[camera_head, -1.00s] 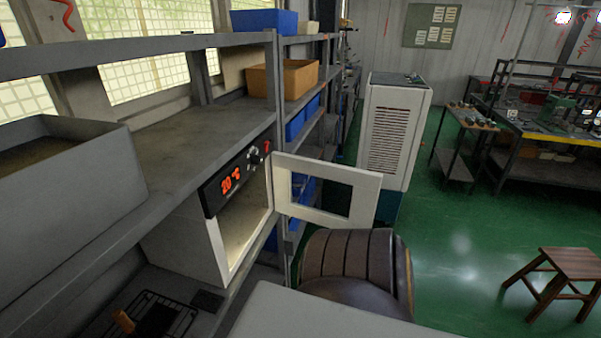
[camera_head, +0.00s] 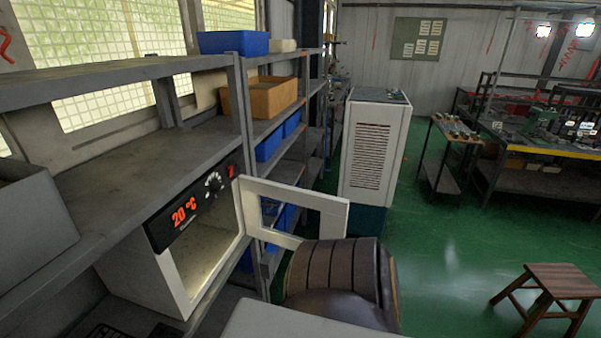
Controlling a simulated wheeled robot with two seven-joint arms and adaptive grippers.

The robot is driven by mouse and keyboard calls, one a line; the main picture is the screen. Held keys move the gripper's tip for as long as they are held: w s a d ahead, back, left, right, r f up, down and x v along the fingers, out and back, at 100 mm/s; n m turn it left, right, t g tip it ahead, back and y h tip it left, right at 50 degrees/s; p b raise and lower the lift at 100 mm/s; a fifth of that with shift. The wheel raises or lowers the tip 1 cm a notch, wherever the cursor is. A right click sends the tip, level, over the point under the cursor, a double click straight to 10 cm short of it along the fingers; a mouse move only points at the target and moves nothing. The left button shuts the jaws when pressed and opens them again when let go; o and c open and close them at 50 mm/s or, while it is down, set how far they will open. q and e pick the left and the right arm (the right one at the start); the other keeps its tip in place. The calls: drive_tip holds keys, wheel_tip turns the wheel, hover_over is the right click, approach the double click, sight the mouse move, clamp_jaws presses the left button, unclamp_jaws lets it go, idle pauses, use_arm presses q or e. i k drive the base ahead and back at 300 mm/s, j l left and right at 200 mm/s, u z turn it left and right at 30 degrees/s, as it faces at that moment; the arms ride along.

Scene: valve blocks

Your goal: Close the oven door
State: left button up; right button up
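The oven (camera_head: 140,274) is a white box set in the shelving at the left, with a dark control panel (camera_head: 190,206) showing a red "20 °C". Its white door (camera_head: 325,205), with a rectangular window, stands wide open, swung out to the right from the hinge side. The oven's inside (camera_head: 205,255) is visible and looks empty. Neither of my grippers shows in the head view, so whether they are near the door cannot be told.
Grey metal shelving (camera_head: 150,68) runs along the left, bearing blue bins and an orange box (camera_head: 262,97). A brown ribbed rounded object (camera_head: 335,272) stands just below the door. A white cabinet (camera_head: 370,150) is behind it. Green floor is open to the right, around a wooden stool (camera_head: 556,282).

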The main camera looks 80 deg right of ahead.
sight(334, 210)
drive_tip(key=l, duration=0.45)
drive_tip(key=k+l+u, duration=0.1)
drive_tip(key=l, duration=0.3)
drive_tip(key=k+l, duration=0.1)
drive_tip(key=l, duration=0.35)
drive_tip(key=k+l+u, duration=0.1)
drive_tip(key=l, duration=0.75)
drive_tip(key=k+l, duration=0.15)
drive_tip(key=l, duration=0.15)
drive_tip(key=k+l+u, duration=0.1)
drive_tip(key=l, duration=0.25)
drive_tip(key=k+l, duration=0.25)
drive_tip(key=k+l+u, duration=0.15)
drive_tip(key=l, duration=0.75)
drive_tip(key=i+l, duration=0.15)
drive_tip(key=l, duration=0.2)
